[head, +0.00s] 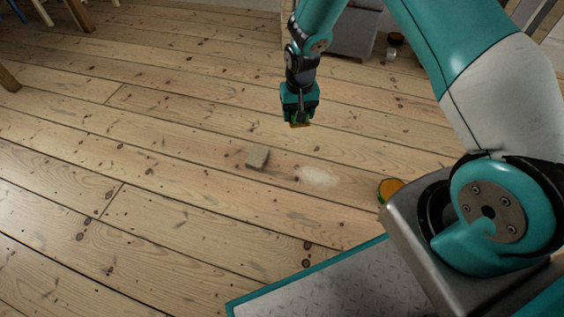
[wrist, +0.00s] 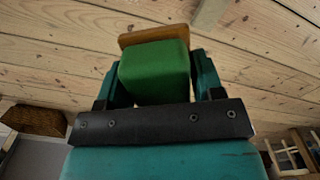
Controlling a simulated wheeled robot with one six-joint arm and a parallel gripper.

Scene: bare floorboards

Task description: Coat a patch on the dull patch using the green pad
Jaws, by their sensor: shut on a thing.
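My gripper (head: 299,103) is shut on the green pad, above the floorboards. In the wrist view the green pad (wrist: 155,72) is a green block with a wooden-coloured strip (wrist: 153,35) along its far side, held between the two fingers of my gripper (wrist: 157,85). In the head view the pad is mostly hidden by the gripper. The dull patch (head: 319,177) is a pale, whitish smear on the boards, below the gripper in the picture. The gripper is apart from it.
A grey-beige block (head: 258,157) lies on the floor just left of the patch. A round orange-topped, green-sided thing (head: 389,189) sits to its right, partly hidden by my base. A grey piece of furniture (head: 349,33) and small jars (head: 392,45) stand at the back.

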